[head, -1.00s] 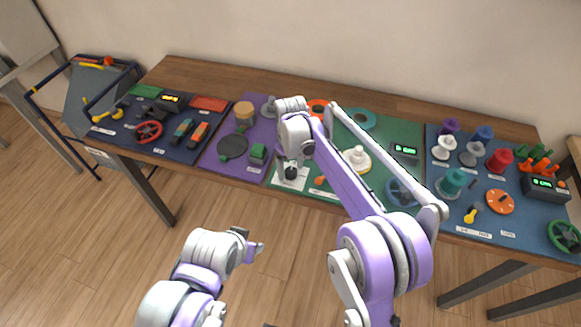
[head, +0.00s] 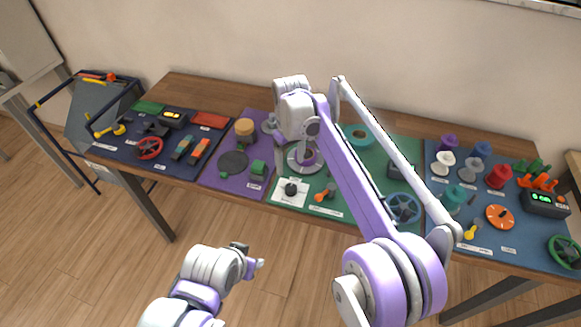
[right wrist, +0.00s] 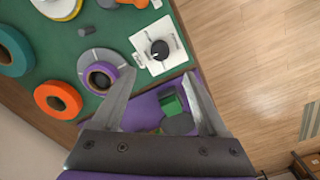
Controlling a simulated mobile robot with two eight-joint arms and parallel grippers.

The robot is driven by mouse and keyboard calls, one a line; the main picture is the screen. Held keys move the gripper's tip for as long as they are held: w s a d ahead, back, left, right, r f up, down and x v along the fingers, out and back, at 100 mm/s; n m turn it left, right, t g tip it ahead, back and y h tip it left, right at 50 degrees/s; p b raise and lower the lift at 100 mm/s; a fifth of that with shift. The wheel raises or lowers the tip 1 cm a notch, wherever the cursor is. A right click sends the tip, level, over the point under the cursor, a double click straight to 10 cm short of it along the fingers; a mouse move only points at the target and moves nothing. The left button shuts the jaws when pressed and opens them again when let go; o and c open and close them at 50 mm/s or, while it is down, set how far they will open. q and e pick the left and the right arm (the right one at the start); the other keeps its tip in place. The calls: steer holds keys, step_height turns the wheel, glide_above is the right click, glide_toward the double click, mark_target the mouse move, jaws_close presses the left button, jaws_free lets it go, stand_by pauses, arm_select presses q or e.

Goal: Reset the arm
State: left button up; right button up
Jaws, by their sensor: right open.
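My right arm reaches up and across the table in the head view, its wrist above the green mat (head: 345,210). The right gripper (right wrist: 160,78) is open in the right wrist view, its two fingers apart with nothing between them. It is above the seam of the green and purple mats. A purple spool on a grey disc (right wrist: 98,77) lies by one finger, and a white card with a black knob (right wrist: 159,48) lies beyond the fingertips. My left gripper (head: 248,258) is low in front of the table; its opening is unclear.
Left are a dark mat with a red wheel (head: 149,148) and a purple mat with a green block (head: 257,167). Right is a blue mat with several spools and an orange dial (head: 499,217). A trolley (head: 88,115) stands left. Floor in front is clear.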

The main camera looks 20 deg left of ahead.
stand_by(0.5)
steer(key=s+d+r+m+t, duration=0.1)
steer(key=s+d+r+m, duration=0.25)
steer(key=d, duration=0.65)
steer(key=s+d+r+m+t, duration=0.1)
steer(key=s+d+r+m, duration=0.1)
steer(key=s+d, duration=0.5)
steer(key=s+d+f+m+t, duration=0.1)
steer(key=s+d+f, duration=0.3)
steer(key=s+d, duration=0.4)
steer(key=s+d+f+m+t+p, duration=0.1)
steer(key=s+d+f+m+t, duration=0.1)
steer(key=s+d+f+m, duration=0.2)
steer(key=s+d, duration=0.3)
steer(key=s, duration=0.1)
steer(key=shift+s+d+f, duration=0.3)
steer(key=shift+d, duration=0.05)
